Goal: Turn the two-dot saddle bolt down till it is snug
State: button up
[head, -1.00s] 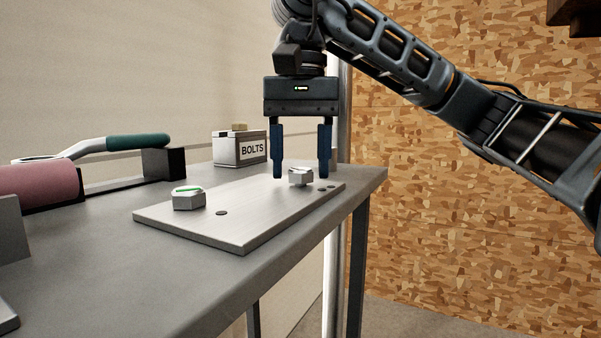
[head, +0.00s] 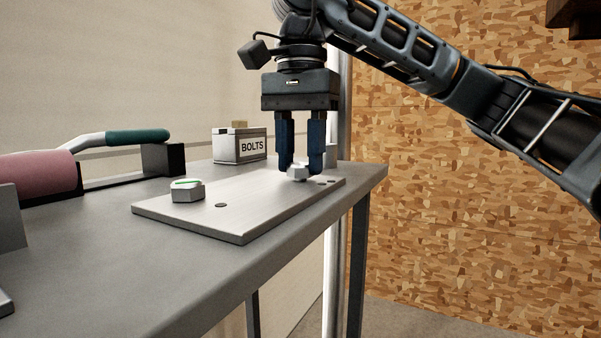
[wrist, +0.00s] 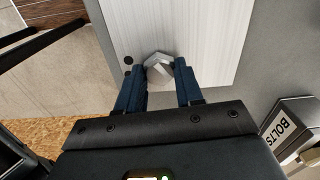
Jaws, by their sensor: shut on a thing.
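The two-dot saddle bolt (head: 298,175) is a bare silver hex head at the far right end of the flat metal saddle plate (head: 235,212). Two dark dots (head: 326,182) mark the plate beside it. My gripper (head: 301,169) points straight down, its blue fingers shut on opposite sides of the bolt head. In the wrist view the bolt (wrist: 158,68) sits between the fingertips (wrist: 161,73). Its shank and any gap under the head are hidden.
Another hex bolt (head: 187,191) with a green line on top sits at the plate's near left, by one dark dot (head: 221,205). A BOLTS box (head: 239,146) stands behind. A green-handled tool (head: 137,137) and a pink cylinder (head: 40,174) are at left. The bench edge (head: 300,238) is close in front.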

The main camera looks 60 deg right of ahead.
jog(key=m, duration=0.4)
jog(key=shift+f+b, duration=0.1)
jog(key=shift+b, duration=0.25)
jog(key=shift+m, duration=1.4)
